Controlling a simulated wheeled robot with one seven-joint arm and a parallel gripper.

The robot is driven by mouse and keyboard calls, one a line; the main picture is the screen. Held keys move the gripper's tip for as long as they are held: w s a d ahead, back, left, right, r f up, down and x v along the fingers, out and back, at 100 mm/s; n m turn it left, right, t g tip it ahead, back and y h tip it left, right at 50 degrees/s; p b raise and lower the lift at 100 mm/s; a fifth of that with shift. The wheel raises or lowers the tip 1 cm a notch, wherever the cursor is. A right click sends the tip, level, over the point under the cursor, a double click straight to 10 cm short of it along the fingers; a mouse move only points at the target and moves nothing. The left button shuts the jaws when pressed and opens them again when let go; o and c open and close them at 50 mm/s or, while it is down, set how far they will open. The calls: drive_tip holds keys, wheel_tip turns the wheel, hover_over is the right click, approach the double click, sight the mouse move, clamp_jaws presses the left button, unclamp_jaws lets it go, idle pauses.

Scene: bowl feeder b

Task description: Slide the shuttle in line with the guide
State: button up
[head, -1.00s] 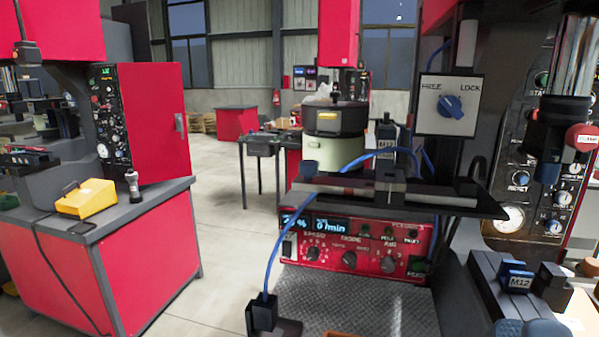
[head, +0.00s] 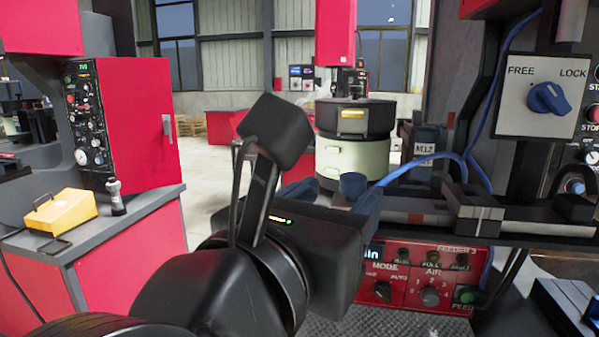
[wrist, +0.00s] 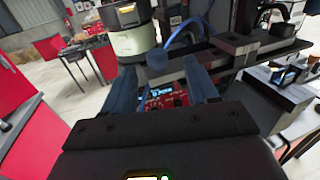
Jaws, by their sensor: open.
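The shuttle's body is mostly hidden by my gripper. The light metal rail (head: 402,204) runs right towards a pale marked block (head: 475,212), which may be the guide. My gripper (head: 343,192) is open, with its blue fingers either side of the knob in view. In the wrist view the knob lies between and just beyond the fingertips; I cannot tell whether they touch it.
A bowl feeder (head: 352,155) stands behind the rail. A block marked M12 (head: 425,150) and a curved blue hose (head: 430,160) are close to the right. A FREE/LOCK switch panel (head: 536,97) is above right. The red control box (head: 425,278) is below.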

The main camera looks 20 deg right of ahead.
sight(349, 181)
drive_tip(key=shift+w+a+r, duration=0.1)
drive_tip(key=shift+w, duration=0.15)
drive_tip(key=shift+w+d, duration=0.25)
drive_tip(key=p+x, duration=0.1)
drive_tip(key=x, duration=0.6)
drive_tip(key=shift+p, duration=0.4)
clamp_jaws()
drive_tip(key=shift+a, duration=0.1)
